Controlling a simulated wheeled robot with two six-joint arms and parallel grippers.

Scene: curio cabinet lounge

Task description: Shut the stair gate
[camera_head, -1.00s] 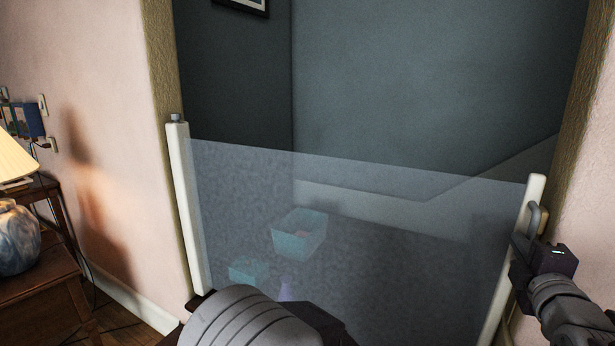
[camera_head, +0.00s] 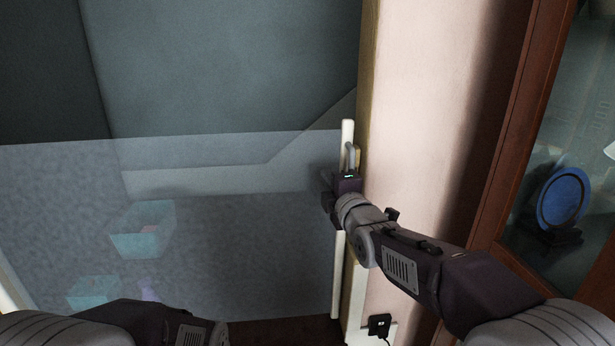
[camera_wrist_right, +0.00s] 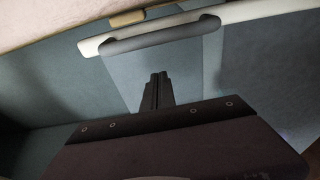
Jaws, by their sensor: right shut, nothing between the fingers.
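The stair gate's see-through grey panel (camera_head: 240,235) spans the opening. Its white end bar (camera_head: 347,132) stands upright close beside the right door post (camera_head: 369,60). A grey handle (camera_head: 352,154) sits on that bar; the handle also shows in the right wrist view (camera_wrist_right: 160,36). A small tan block (camera_wrist_right: 127,18) is by the bar there; I cannot tell whether the gate is latched. My right gripper (camera_head: 328,186) is just below the handle. In the right wrist view its fingers (camera_wrist_right: 158,80) are together and empty, apart from the handle. My left gripper is out of view.
Two teal bins (camera_head: 143,230) (camera_head: 93,291) show through the panel. A pink wall with a socket and plug (camera_head: 380,325) is right of the post. A wood-framed glass cabinet (camera_head: 505,150) with a blue plate (camera_head: 565,201) stands at the right.

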